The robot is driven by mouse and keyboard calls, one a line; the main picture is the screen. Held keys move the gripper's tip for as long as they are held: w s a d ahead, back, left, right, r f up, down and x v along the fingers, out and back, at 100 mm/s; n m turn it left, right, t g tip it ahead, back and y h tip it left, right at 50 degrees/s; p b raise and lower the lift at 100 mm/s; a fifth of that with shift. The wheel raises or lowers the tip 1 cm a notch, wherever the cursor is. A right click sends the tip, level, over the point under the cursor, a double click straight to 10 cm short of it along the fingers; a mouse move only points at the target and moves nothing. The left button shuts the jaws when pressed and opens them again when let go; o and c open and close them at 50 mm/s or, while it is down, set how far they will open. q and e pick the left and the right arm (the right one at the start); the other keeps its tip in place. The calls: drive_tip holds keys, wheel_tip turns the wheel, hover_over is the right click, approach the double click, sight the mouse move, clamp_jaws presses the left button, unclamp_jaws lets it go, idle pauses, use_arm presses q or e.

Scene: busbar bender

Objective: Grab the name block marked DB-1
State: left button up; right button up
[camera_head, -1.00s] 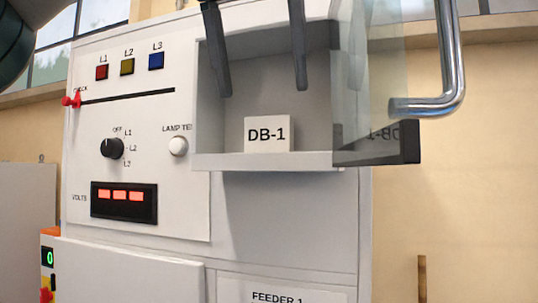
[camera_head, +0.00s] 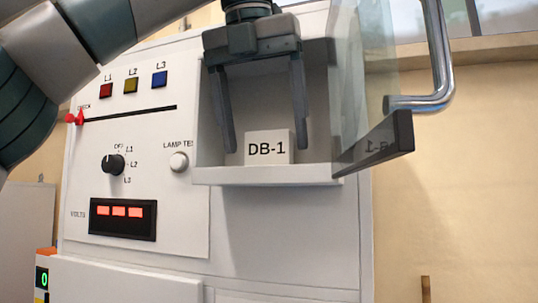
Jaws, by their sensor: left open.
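The white name block marked DB-1 (camera_head: 268,148) stands upright on the floor of a small recessed box (camera_head: 318,176) in the grey cabinet. My left gripper (camera_head: 266,149) reaches into the box from above with its two dark fingers apart. One finger is left of the block and the other at its right edge. The fingertips are level with the block; whether they touch it I cannot tell. Nothing is held. My right gripper is not in view.
The box's clear door (camera_head: 362,75) stands open to the right, with a dark lower edge and a metal handle (camera_head: 440,65). Left of the box are colored lamps, a rotary knob (camera_head: 113,164), a white lamp test button (camera_head: 179,162) and a red voltmeter display (camera_head: 122,218).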

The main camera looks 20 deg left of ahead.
use_arm(q)
drive_tip(key=shift+x, duration=1)
drive_tip(key=shift+s, duration=0.1)
drive_tip(key=c, duration=1.2)
